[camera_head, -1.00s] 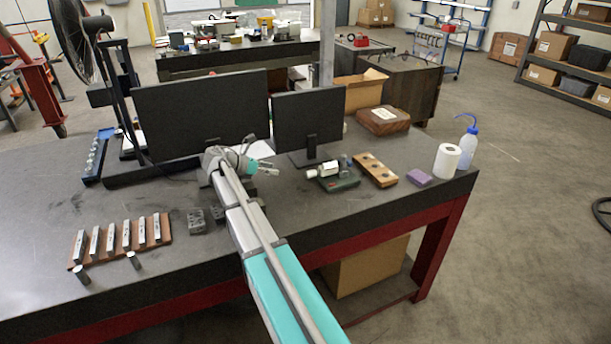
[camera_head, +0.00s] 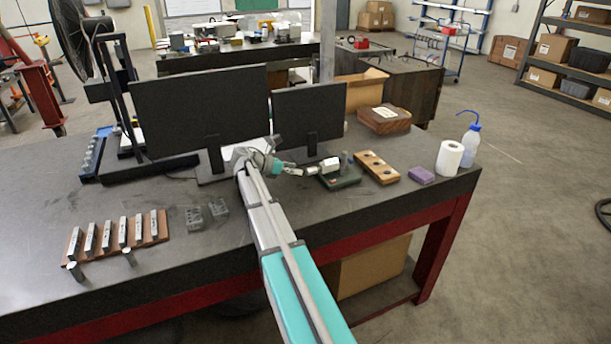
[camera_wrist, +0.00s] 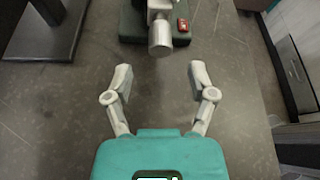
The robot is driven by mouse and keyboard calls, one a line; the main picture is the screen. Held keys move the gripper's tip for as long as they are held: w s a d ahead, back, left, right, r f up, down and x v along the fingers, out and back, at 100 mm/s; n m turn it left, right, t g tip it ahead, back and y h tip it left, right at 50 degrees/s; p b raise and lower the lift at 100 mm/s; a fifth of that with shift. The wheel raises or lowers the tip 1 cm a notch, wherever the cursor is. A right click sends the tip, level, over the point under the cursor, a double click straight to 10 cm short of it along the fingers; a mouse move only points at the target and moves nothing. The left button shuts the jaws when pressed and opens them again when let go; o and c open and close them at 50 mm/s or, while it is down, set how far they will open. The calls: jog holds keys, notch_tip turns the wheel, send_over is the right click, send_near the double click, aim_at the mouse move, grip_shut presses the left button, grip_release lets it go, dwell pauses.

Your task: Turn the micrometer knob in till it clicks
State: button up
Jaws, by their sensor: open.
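The micrometer sits on a dark green base (camera_head: 341,180) on the bench, right of my gripper (camera_head: 290,168) in the head view. In the wrist view its silver knob (camera_wrist: 160,38) points toward me, at the top centre, with the green base (camera_wrist: 132,24) around and behind it. My gripper (camera_wrist: 157,80) is open and empty in the wrist view. Its fingertips stand short of the knob, one to each side of its line, and do not touch it. The far end of the micrometer is cut off by the top of the wrist view.
A wooden block with dark holes (camera_head: 377,167) stands right of the micrometer. Two dark monitors (camera_head: 200,105) stand behind my arm. A monitor foot (camera_wrist: 45,40) lies left of the base in the wrist view. Bare bench top lies between my fingers and the knob.

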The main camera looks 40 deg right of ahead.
aim_at(307, 170)
jog(key=shift+b+x, duration=0.7)
jog(key=shift+x, duration=1.75)
jog(key=shift+c, duration=0.2)
grip_shut()
